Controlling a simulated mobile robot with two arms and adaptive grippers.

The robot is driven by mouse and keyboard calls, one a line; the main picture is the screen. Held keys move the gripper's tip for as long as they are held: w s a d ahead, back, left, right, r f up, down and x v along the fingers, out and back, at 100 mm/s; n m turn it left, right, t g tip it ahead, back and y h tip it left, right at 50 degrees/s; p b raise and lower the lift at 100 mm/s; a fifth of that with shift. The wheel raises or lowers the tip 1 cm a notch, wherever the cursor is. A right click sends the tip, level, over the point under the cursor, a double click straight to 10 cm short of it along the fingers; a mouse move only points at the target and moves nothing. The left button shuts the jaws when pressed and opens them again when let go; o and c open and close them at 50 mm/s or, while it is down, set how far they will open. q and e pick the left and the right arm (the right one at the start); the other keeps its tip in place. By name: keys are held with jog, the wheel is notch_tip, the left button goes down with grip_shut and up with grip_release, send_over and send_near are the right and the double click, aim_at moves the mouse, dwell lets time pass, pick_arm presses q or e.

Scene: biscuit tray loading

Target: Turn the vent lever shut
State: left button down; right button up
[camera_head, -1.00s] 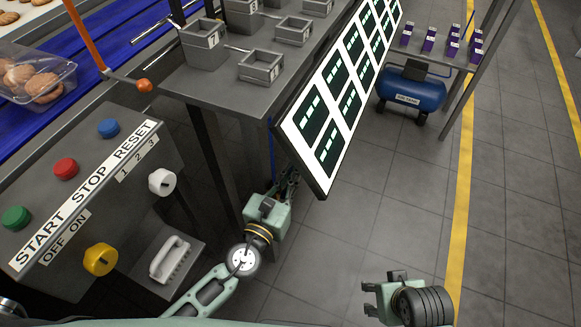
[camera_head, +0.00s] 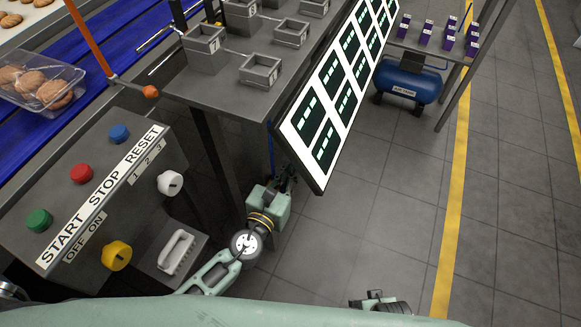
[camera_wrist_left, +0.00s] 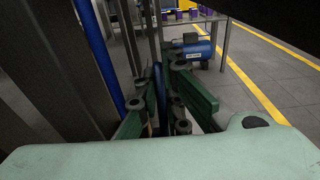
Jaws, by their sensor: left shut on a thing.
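My left gripper (camera_head: 284,182) reaches down beside the table leg, below the lower edge of the slanted board. In the left wrist view its green fingers (camera_wrist_left: 160,103) are closed around a narrow blue upright piece (camera_wrist_left: 158,82), which seems to be the vent lever. Most of that piece is hidden by the fingers, so its angle is hard to tell. In the head view a thin blue strip (camera_head: 270,150) shows just above the gripper. My right gripper (camera_head: 366,302) is at the bottom edge, mostly hidden behind my own body.
A control box (camera_head: 100,195) with buttons and knobs stands left of my left arm. The dark table (camera_head: 215,85) carries small grey bins. The slanted white-framed board (camera_head: 318,185) hangs close above the gripper. A blue air tank (camera_head: 408,83) stands behind; floor to the right is clear.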

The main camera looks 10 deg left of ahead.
pick_arm(q)
jog(key=shift+w+r, duration=0.1)
jog(key=c, duration=1.9)
grip_release()
jog(key=shift+o, duration=0.2)
jog(key=v, duration=1.2)
jog(key=shift+c, duration=0.3)
